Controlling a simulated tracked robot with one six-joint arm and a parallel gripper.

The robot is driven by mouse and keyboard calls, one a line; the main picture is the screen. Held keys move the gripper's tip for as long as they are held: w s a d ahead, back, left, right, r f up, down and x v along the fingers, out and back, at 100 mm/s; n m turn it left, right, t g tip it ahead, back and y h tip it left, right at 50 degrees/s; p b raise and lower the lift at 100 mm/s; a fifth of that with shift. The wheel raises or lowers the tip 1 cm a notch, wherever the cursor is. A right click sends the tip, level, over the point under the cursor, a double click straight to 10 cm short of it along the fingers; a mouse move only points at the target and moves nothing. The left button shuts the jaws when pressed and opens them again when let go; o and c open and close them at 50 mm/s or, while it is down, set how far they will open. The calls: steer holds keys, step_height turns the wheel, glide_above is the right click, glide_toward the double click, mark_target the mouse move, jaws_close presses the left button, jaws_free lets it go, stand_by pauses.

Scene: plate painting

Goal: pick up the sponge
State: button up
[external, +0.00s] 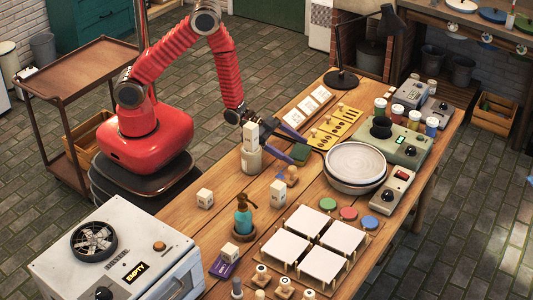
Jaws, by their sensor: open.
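A small dark green block, which looks like the sponge (300,153), lies on the wooden table left of the stacked pale plates. My gripper (302,155) reaches over the table from the left with its long blue-purple fingers spread. The fingertips appear to be on either side of the sponge, one behind it and one in front. The jaws are open and hold nothing. From this view I cannot tell how high the fingertips are or whether they touch the sponge.
Stacked plates (355,163) stand close to the right of the fingers. A pale jar with a block on top (250,160) stands just left, near my wrist. A yellow board (335,127) lies behind. White square tiles (313,221) fill the front. A lamp (342,79) stands at the back.

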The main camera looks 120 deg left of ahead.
mark_target(297, 150)
steer(key=shift+x, duration=1.6)
steer(key=shift+a, duration=0.1)
steer(key=c, duration=1.1)
